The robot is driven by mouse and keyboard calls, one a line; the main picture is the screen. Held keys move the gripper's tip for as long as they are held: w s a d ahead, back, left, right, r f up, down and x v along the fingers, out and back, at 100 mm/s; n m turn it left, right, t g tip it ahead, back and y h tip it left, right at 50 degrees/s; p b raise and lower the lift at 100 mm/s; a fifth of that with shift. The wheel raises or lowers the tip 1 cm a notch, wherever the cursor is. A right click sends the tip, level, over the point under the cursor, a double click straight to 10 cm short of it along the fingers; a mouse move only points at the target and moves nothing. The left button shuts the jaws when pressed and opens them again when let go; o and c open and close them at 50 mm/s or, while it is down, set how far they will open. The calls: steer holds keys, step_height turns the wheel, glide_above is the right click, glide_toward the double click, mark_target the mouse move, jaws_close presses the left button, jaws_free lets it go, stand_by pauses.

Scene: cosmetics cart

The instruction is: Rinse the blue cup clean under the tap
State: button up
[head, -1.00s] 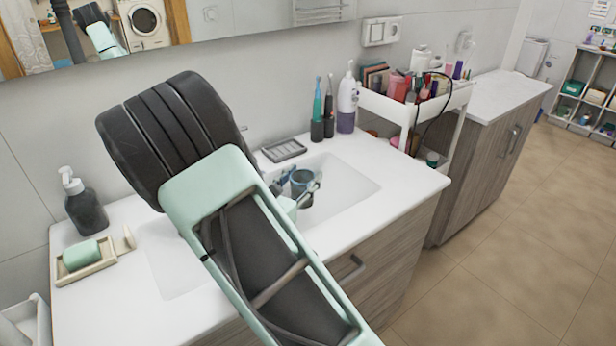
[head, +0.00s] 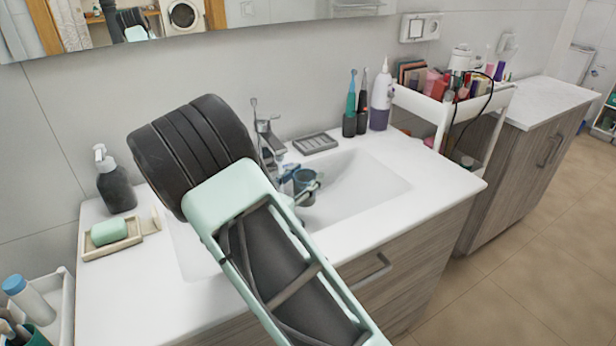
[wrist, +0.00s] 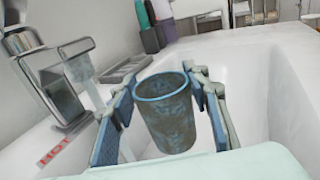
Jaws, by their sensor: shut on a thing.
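The blue cup (wrist: 168,118) is upright, with darker brownish smudges on its outer wall. My gripper (head: 303,188) is shut on it, with one finger on each side, over the sink basin (head: 365,185). The cup also shows small and partly covered in the head view (head: 304,180). The metal tap (head: 266,130) stands behind the basin. In the wrist view its spout (wrist: 68,52) is left of the cup, and a pale, see-through streak like water (wrist: 92,90) drops from it, apparently beside the cup. The cup's inside bottom is hidden.
A soap dish (head: 110,245) with green soap and a dark pump bottle (head: 116,188) stand left. A grey ridged dish (head: 316,143), toothbrushes (head: 350,115) and a white-purple bottle (head: 381,98) stand behind the basin. A loaded cart (head: 440,105) is at right.

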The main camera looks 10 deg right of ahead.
stand_by(0.3)
steer(key=shift+w+a, duration=0.55)
steer(key=shift+a, duration=0.25)
steer(key=shift+w+a, duration=0.55)
steer(key=shift+a, duration=0.3)
steer(key=shift+w+a, duration=0.55)
steer(key=shift+a, duration=0.25)
steer(key=shift+d, duration=0.1)
steer(key=s+d, duration=0.1)
steer(key=d, duration=0.1)
steer(key=s+d, duration=0.2)
steer(key=shift+s+d+r, duration=0.1)
steer(key=shift+s+d, duration=0.05)
steer(key=shift+d, duration=0.2)
steer(key=s+d+r+p, duration=0.2)
steer(key=d+r+p, duration=0.2)
steer(key=r+p, duration=0.1)
steer(key=shift+s+r, duration=0.4)
steer(key=shift+r, duration=0.1)
steer(key=shift+s, duration=0.1)
steer(key=s+a+r+n+t+y+p, duration=0.2)
steer(key=s+a+n+t+y+p, duration=0.1)
steer(key=s+p, duration=0.6)
steer(key=shift+a+r+y+p, duration=0.45)
steer(key=shift+a+p, duration=0.4)
steer(key=shift+p, duration=0.6)
